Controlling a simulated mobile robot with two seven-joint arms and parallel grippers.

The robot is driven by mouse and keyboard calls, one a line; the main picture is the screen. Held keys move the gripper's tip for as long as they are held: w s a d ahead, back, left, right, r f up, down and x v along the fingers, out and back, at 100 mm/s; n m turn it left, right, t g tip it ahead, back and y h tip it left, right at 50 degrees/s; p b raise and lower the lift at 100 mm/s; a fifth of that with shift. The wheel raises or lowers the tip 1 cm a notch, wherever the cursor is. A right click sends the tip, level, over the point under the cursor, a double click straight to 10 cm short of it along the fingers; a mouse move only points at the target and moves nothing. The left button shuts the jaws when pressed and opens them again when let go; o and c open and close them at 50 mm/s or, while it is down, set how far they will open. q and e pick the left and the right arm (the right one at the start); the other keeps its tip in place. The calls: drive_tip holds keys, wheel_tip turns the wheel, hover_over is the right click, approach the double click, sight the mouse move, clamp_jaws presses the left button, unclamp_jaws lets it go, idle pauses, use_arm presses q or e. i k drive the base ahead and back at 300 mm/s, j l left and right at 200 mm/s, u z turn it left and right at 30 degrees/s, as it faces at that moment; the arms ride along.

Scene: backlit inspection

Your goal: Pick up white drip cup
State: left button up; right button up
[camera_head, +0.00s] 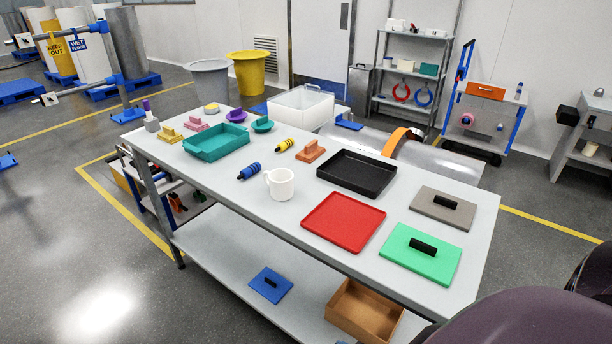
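The white drip cup (280,184) is a white mug standing upright on the light grey table (400,202), near the middle of its front edge. Its handle points to the left. Nothing touches it. Neither of my grippers shows in the head view.
A red tray (343,221) lies right of the cup and a black tray (356,173) behind it. A blue-and-dark tool (249,171) lies close on its left. A teal tray (217,142) is further left. Green (421,254) and grey (443,207) handled plates lie right. The cup's front side is clear.

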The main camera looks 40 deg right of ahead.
sight(277, 183)
drive_tip(key=i+j+z, duration=0.15)
drive_tip(key=i+z, duration=0.25)
drive_tip(key=i+j+z, duration=0.15)
drive_tip(key=z, duration=0.25)
drive_tip(key=i+j+z, duration=0.2)
drive_tip(key=j+z, duration=0.2)
drive_tip(key=i+j+z, duration=0.15)
drive_tip(key=j+z, duration=0.25)
